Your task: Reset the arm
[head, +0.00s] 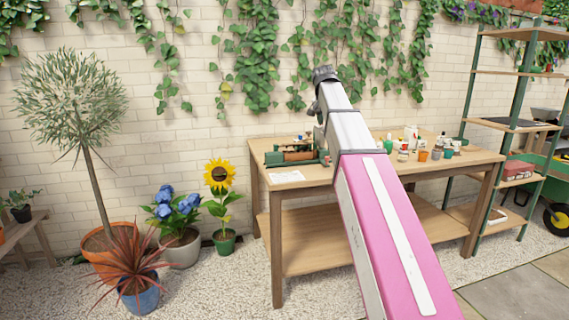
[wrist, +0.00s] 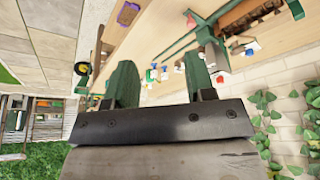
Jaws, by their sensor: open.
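My arm reaches forward and up across the middle of the head view, a pink and white link with a grey joint at its top. In the wrist view my gripper (wrist: 162,88) shows two green fingers held apart, with nothing between them. Beyond the fingers, the wooden table (wrist: 140,50) lies at a slant. In the head view the table (head: 345,183) stands against the brick wall, partly hidden behind my arm. The gripper's fingers cannot be made out in the head view.
On the table are a green-and-wood tool (head: 297,156), a paper sheet (head: 287,177) and several small pots and bottles (head: 436,153). A shelf rack (head: 484,130) stands at right. At left are a potted tree (head: 103,240), blue flowers (head: 174,210) and a sunflower (head: 220,176). Gravel in front is clear.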

